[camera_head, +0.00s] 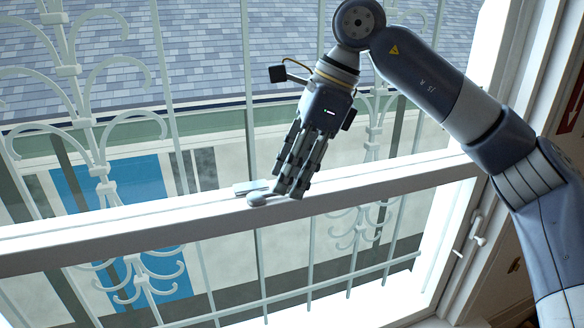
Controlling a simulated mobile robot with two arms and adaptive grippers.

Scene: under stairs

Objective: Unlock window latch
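A white window latch (250,187) sits on the white horizontal rail (130,226) of the window. Its short lever end reaches down toward the front of the rail. My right gripper (289,192) comes down from above, with its fingertips just to the right of the latch and over its lever. The fingers look close together and overlap in this view. I cannot tell whether they touch or hold the lever. My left gripper is not in view.
White ornamental bars (250,110) stand behind the window. A second white handle (477,231) is on the right frame. My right arm crosses the right side of the view. The rail left of the latch is clear.

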